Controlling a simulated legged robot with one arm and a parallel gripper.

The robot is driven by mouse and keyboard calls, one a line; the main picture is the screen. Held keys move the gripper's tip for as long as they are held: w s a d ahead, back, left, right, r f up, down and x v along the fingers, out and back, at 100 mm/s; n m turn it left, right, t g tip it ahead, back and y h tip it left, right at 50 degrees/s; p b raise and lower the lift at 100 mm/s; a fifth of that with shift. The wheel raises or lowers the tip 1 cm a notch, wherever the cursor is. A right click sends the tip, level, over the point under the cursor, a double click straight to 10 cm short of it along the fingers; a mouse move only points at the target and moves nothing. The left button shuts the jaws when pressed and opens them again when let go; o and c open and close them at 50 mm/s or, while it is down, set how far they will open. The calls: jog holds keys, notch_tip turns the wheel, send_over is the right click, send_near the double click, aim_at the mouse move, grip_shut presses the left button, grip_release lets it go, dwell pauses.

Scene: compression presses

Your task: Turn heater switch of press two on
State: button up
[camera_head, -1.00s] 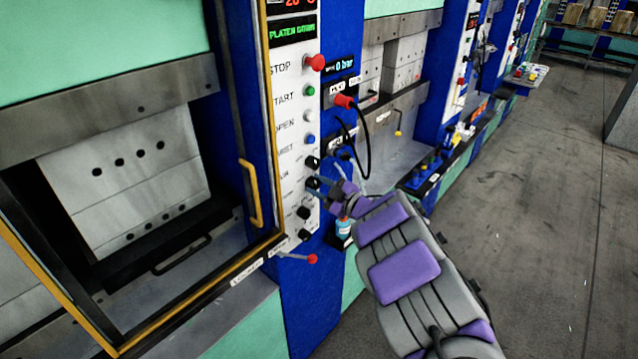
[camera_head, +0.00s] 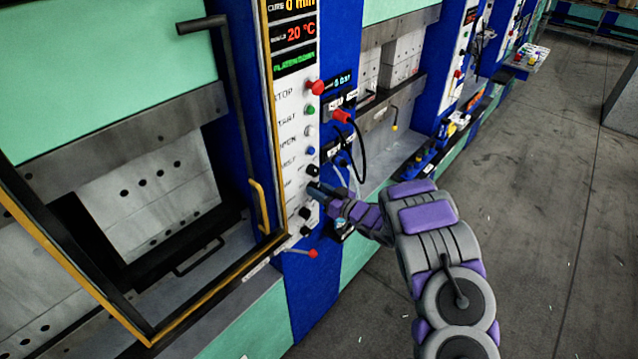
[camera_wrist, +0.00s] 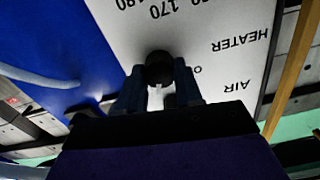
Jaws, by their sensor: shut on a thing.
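The white control panel (camera_head: 291,120) of the near press carries a column of buttons and black knobs down its right edge. My gripper (camera_head: 315,189) is at the lower knobs, its fingertips against the panel. In the wrist view my gripper (camera_wrist: 158,82) has its two dark fingers on either side of a round black knob (camera_wrist: 159,67), shut on it. The HEATER lettering (camera_wrist: 245,42) and the AIR lettering (camera_wrist: 231,85) stand upside down beside it. I cannot tell for certain which label belongs to this knob. The fingers hide part of the panel.
A red-knobbed lever (camera_head: 312,253) sticks out below the panel. A yellow door handle (camera_head: 259,205) is to its left. A black cable (camera_head: 365,150) with a red plug hangs right of the panel. The grey floor (camera_head: 540,200) on the right is open.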

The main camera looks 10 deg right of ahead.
jog(key=shift+d+r+m+p, duration=0.1)
jog(key=shift+r+m+p, duration=0.05)
jog(key=shift+m+p, duration=0.45)
jog(key=shift+w, duration=0.1)
jog(key=o, duration=1)
jog(key=shift+o, duration=0.2)
jog(key=shift+d, duration=0.1)
jog(key=b+v, duration=0.1)
jog(key=v, duration=1.6)
jog(key=shift+b, duration=0.3)
jog(key=shift+d, duration=0.15)
